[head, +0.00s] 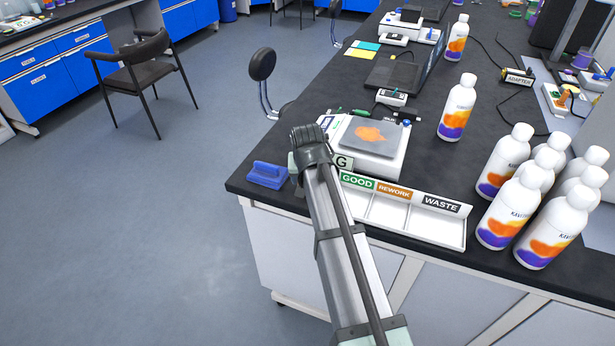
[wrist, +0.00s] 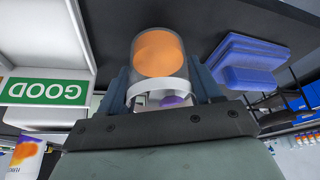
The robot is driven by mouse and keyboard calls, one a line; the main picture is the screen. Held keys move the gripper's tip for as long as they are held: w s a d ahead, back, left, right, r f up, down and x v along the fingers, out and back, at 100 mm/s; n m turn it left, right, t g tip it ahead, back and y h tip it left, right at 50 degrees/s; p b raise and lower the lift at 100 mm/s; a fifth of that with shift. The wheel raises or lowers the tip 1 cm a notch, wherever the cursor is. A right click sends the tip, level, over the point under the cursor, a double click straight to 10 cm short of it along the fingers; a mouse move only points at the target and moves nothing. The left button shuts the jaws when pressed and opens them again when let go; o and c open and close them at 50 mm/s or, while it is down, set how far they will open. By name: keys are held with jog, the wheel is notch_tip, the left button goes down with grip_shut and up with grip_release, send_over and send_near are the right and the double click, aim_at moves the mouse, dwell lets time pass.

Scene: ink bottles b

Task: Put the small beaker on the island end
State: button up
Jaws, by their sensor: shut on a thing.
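The small beaker (wrist: 160,55) is a clear cylinder with orange and a white band showing, seen in the wrist view. My gripper (wrist: 160,80) is shut on it, one finger on each side. In the head view my gripper (head: 311,148) is over the near-left corner of the island (head: 425,160), between the blue block and the scale. My arm hides the beaker there. I cannot tell whether the beaker touches the black top. The island end is the black corner around the blue block (head: 267,175), which also shows at right in the wrist view (wrist: 245,62).
A scale (head: 385,150) with an orange patch stands just right of my gripper. A white tray (head: 425,232) labelled GOOD, REWORK and WASTE lies along the front edge. Several white bottles (head: 505,160) crowd the right. A laptop (head: 395,72) is farther back.

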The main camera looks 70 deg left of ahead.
jog(key=shift+f, duration=0.1)
jog(key=o, duration=1.1)
jog(key=shift+c, duration=0.2)
jog(key=v, duration=1.2)
